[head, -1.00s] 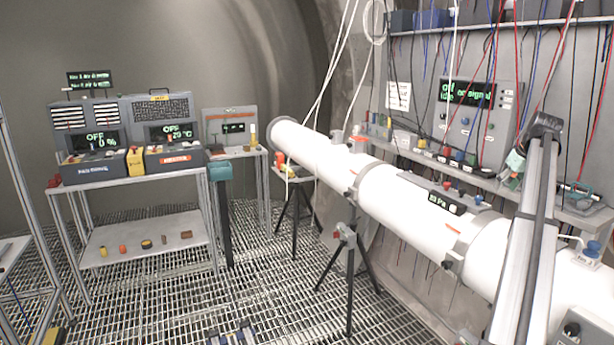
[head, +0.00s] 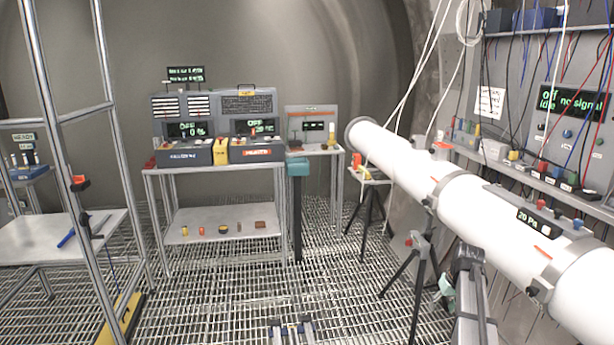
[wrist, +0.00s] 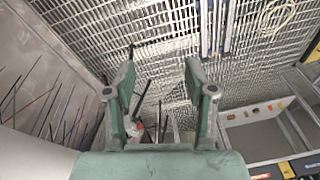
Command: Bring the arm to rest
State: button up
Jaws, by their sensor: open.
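My gripper (wrist: 160,62) has green fingers, which stand wide apart in the wrist view with nothing between them. It points down toward the grating floor (wrist: 160,35).
The tube runs along the right on tripods (head: 420,260), below the instrument shelf (head: 535,178). A bench (head: 190,215) with heater and cooling units stands at the back. A metal frame with a table (head: 85,240) is at the left. Open grating floor (head: 220,290) lies between.

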jog(key=s+a+f+g, duration=0.1)
jog(key=s+a+f, duration=0.55)
jog(key=a, duration=0.45)
jog(key=s+a+f+n, duration=0.1)
jog(key=s+a+f, duration=0.5)
jog(key=s+a, duration=0.3)
jog(key=s+a+f+g, duration=0.1)
jog(key=s+a+f, duration=0.55)
jog(key=a, duration=0.55)
jog(key=s+f+g, duration=0.3)
jog(key=s+f, duration=0.6)
jog(key=s, duration=0.5)
jog(key=s+f+g, duration=0.3)
jog(key=s+f, duration=0.7)
jog(key=s, duration=0.5)
jog(key=shift+a+g+h, duration=0.15)
jog(key=shift+g+h, duration=0.15)
jog(key=shift+g, duration=0.1)
jog(key=shift+s, duration=0.1)
jog(key=shift+c, duration=0.3)
